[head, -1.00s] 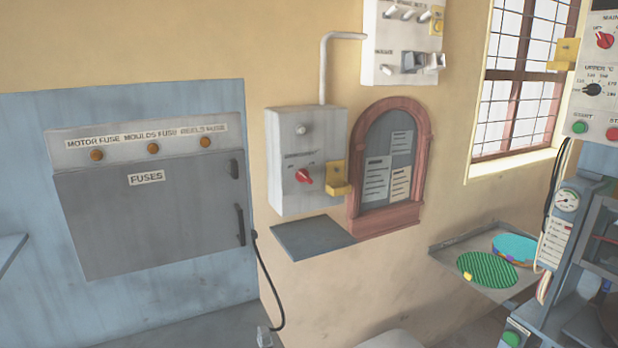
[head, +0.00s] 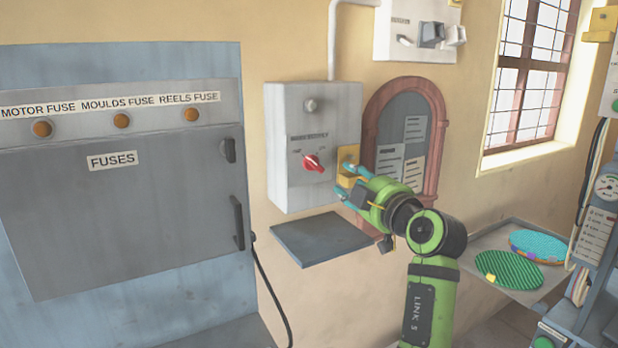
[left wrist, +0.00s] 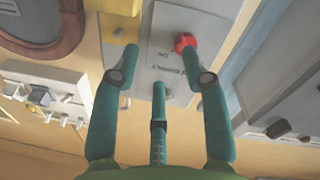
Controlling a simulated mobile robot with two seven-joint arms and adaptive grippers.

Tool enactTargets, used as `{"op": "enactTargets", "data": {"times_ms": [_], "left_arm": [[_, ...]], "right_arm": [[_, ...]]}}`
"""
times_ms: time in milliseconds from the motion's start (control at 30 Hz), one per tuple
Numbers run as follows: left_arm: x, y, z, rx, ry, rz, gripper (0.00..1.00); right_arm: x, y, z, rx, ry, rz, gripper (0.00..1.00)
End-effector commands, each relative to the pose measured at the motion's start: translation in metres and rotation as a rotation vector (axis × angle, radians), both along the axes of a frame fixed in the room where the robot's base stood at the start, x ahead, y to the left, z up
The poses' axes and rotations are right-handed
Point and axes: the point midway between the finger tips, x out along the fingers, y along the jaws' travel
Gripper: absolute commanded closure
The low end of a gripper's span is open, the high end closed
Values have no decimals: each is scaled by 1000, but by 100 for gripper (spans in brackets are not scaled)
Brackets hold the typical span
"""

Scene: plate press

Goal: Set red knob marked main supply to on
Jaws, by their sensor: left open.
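The red knob (head: 313,163) is on the front of a grey wall box (head: 290,190), under a label that seems to read main supply. My left gripper (head: 346,182) is open and empty, just right of the box, apart from the knob in the head view. In the left wrist view its teal fingers (left wrist: 158,55) spread before the box, the right fingertip overlapping the knob's edge in the picture. My right gripper is not in view.
A yellow bracket (head: 347,160) sits at the box's right side, close by my fingers. A grey shelf (head: 315,240) juts out below the box. An arched red-framed board (head: 437,130) hangs to the right, and a fuse cabinet (head: 120,210) stands left.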

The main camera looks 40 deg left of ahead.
Motion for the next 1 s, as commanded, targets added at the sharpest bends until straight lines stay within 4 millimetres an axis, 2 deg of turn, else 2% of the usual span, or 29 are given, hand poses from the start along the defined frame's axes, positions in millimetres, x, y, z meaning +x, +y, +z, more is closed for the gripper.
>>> {"op": "enactTargets", "data": {"times_ms": [33, 100, 200, 600, 967, 1000], "left_arm": [[-15, 5, 9, -24, -53, 39, 55], [-27, 10, 18, -41, -95, 77, 55], [-32, 19, 24, -49, -115, 98, 55], [-16, 72, 25, -46, -110, 96, 55], [-13, 79, 21, -46, -111, 93, 55], [-13, 79, 21, -46, -111, 93, 63]], "right_arm": [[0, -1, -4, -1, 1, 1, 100], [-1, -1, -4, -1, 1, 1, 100], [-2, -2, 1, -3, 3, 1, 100], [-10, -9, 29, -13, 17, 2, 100], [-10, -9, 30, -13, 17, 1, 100], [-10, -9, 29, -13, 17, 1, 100]]}}
